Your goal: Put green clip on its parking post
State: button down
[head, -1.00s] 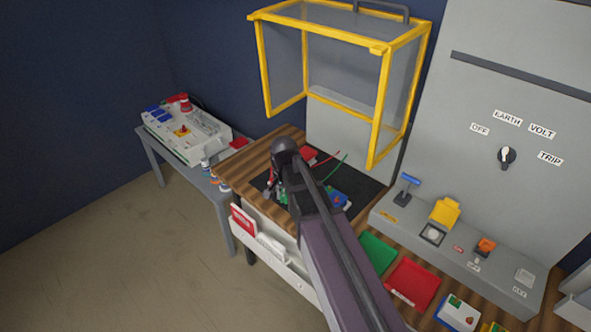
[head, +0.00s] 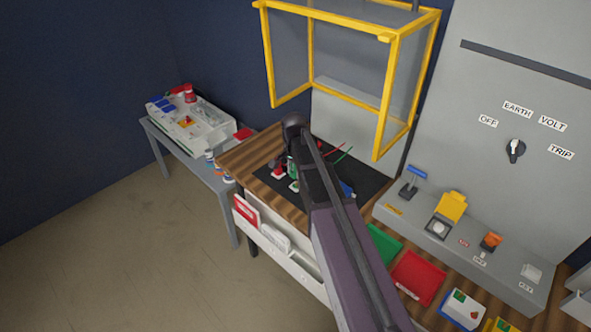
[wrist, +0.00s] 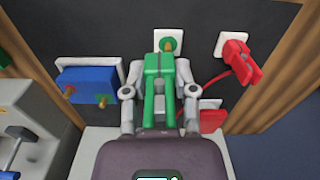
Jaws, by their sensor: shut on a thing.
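My gripper (wrist: 160,95) is shut on the green clip (wrist: 153,85), with a grey finger on each side of it. The clip's far end reaches the parking post, a brass pin on a green disc and white base (wrist: 167,36). From this view I cannot tell whether the clip touches the pin or is above it. In the head view the green clip (head: 292,166) shows beside my dark arm, near a white base with a green top (head: 294,187). My fingers are mostly hidden there.
A red clip (wrist: 240,58) sits on a white base to the right, with a red lead. A blue box (wrist: 86,83) with brass terminals is at left, and a red block (wrist: 211,117) at lower right. A yellow-framed cover (head: 388,95) stands raised above the black mat.

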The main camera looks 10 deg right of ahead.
aim_at(296, 183)
jog(key=shift+w+d+f+m, duration=0.1)
jog(key=shift+w+d+m, duration=0.1)
jog(key=shift+w+d, duration=0.25)
jog(key=shift+w+d+f+m, duration=0.1)
jog(key=shift+w+d+m, duration=0.1)
jog(key=shift+w, duration=0.45)
jog(key=shift+f, duration=0.1)
jog(key=shift+f+b, duration=1.75)
jog(key=shift+b, duration=0.2)
jog(key=shift+f+b, duration=0.3)
jog(key=shift+f+b, duration=0.6)
jog(key=shift+f+b, duration=0.5)
jog(key=shift+c, duration=1.7)
grip_release()
